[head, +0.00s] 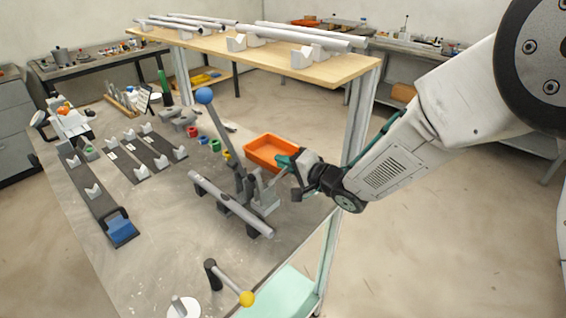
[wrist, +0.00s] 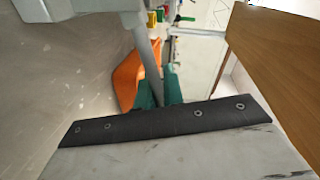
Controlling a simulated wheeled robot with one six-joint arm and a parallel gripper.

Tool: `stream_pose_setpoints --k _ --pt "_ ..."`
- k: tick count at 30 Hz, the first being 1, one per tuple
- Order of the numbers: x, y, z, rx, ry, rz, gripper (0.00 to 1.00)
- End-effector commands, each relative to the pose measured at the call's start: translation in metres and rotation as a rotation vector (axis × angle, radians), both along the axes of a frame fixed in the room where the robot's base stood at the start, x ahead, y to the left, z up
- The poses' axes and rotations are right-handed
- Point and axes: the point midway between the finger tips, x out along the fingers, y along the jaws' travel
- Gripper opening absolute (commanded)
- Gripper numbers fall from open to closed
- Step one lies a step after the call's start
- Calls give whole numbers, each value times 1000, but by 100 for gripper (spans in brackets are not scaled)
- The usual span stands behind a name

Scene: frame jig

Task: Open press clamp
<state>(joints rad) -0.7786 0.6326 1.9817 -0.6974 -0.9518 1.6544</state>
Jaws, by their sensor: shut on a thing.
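A press clamp (head: 264,193) with a grey body stands on the grey table behind a tube (head: 228,203) resting in dark supports. A long dark lever with a blue ball (head: 205,95) rises steeply beside it, leaning left. My gripper (head: 286,163) is at the clamp's right side, reaching in from the right. In the wrist view, its teal fingers (wrist: 158,92) are shut on a grey bar (wrist: 149,62), which looks like part of the clamp. The join between bar and clamp is hard to make out. A second lever has a yellow ball (head: 246,299) at the front.
An orange bin (head: 272,150) stands just behind my gripper. A wooden shelf (head: 270,62) bearing tubes on white supports is above and behind; a wooden board also fills the right of the wrist view (wrist: 280,75). Dark rails with white V-blocks (head: 93,192) lie left.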

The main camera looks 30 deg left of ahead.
Motion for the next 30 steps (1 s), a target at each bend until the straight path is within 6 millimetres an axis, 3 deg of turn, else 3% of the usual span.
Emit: stream_pose_setpoints --k 1,2,3,4,14,24,30 --pt "1 0 0 0 1 -2 0" --pt "1 0 0 0 1 -2 18" --pt "1 0 0 0 1 -2 29" --pt "1 0 0 -1 1 -1 32" --pt "-1 -6 0 -2 1 -2 32" --pt "-12 -58 11 -1 1 -5 32" --pt "-16 -74 14 -1 1 -3 32"
